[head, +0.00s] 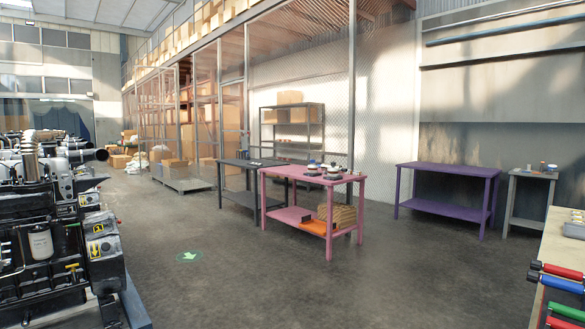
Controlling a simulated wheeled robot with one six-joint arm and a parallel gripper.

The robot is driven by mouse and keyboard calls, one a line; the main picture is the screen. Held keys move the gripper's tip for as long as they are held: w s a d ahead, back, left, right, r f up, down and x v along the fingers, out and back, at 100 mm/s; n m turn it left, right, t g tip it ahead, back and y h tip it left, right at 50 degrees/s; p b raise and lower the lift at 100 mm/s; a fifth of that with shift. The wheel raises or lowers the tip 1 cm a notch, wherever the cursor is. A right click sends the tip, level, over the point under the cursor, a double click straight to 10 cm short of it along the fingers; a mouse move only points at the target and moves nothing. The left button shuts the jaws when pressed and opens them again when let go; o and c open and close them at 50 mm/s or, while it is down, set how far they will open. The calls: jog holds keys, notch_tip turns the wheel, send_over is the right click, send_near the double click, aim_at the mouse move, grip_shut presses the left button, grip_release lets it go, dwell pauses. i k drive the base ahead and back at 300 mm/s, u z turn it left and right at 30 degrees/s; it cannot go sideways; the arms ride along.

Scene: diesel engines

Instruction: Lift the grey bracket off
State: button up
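A dark diesel engine (60,240) stands close at the left edge, with a white filter canister (40,243) and yellow labels on its side. Several grey metal parts sit on its top and upper side. I cannot tell which of them, if any, is the grey bracket. My gripper is not in view.
More engines stand behind at the far left. A pink table (310,175) with small items stands mid-floor, a dark table (240,165) beside it. A purple table (445,190) and small grey table (530,195) stand right. A wooden bench (552,245) is near right. The central floor is clear.

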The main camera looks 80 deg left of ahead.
aim_at(93, 172)
jog(key=u, duration=3.75)
jog(key=i, duration=2.6)
jog(key=z, duration=0.2)
jog(key=i, duration=1.25)
jog(key=z, duration=0.25)
